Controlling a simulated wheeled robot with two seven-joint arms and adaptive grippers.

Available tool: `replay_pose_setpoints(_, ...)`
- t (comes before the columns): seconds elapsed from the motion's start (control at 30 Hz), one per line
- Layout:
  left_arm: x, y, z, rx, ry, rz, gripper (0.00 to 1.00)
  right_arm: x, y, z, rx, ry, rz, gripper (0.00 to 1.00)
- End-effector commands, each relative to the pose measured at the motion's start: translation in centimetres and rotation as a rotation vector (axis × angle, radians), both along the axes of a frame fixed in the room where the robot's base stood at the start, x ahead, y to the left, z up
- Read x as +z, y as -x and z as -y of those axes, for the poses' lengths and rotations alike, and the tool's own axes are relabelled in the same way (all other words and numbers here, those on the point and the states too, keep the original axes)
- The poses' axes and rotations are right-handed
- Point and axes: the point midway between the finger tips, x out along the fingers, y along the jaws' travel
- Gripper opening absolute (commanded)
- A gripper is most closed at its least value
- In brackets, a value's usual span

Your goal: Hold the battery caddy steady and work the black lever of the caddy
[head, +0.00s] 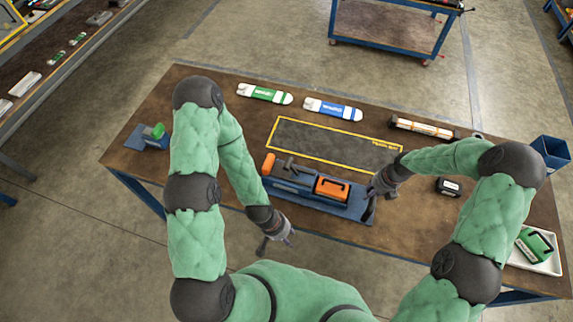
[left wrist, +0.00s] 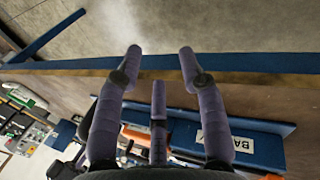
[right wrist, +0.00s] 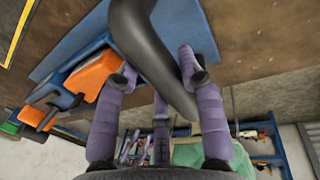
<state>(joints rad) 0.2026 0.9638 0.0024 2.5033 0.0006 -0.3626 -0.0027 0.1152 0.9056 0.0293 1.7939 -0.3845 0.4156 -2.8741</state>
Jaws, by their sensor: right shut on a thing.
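The battery caddy (head: 283,185) is a long blue base near the front edge of the workbench. It carries an orange block with a black handle (head: 332,187) and a smaller orange part at its left end. The black lever (head: 370,211) is at the caddy's right end; in the right wrist view it is a thick curved black bar (right wrist: 150,50). My right gripper (head: 375,190) is shut on this lever, its fingers on either side of it. My left gripper (head: 276,243) is open and empty at the bench's front edge, apart from the caddy, which also shows in the left wrist view (left wrist: 265,150).
A yellow-outlined dark mat (head: 330,145) lies behind the caddy. Behind it are a green-and-white pack (head: 264,94), a blue-and-white pack (head: 333,109) and an orange-and-white tube (head: 423,128). A small black box (head: 449,187) and a white tray (head: 545,265) with a green case are at right.

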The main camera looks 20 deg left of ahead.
Motion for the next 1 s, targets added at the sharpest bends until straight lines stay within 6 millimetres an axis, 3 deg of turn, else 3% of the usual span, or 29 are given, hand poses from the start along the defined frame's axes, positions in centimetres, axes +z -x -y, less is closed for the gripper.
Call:
replay_pose_setpoints(0.1,0.0,0.0,0.0,0.000,0.000,0.000,0.40,-0.1,0.1,0.0,0.000,0.000,-0.002,0.00)
replay_pose_setpoints(0.2,0.0,-0.1,0.0,0.000,0.000,-0.001,0.61,-0.1,0.1,0.0,0.000,0.000,-0.002,0.00)
replay_pose_setpoints(0.37,-0.3,-1.3,-0.2,-0.006,0.005,-0.027,0.61,-0.1,0.1,0.0,0.000,0.000,-0.002,0.00)
replay_pose_setpoints(0.67,-0.1,-6.2,-1.2,-0.036,0.035,-0.167,0.61,-0.1,0.1,0.0,0.001,0.000,-0.003,0.00)
replay_pose_setpoints(1.0,3.5,-12.1,-3.3,-0.082,0.082,-0.334,0.61,-0.1,0.1,0.0,0.001,0.000,-0.003,0.00)
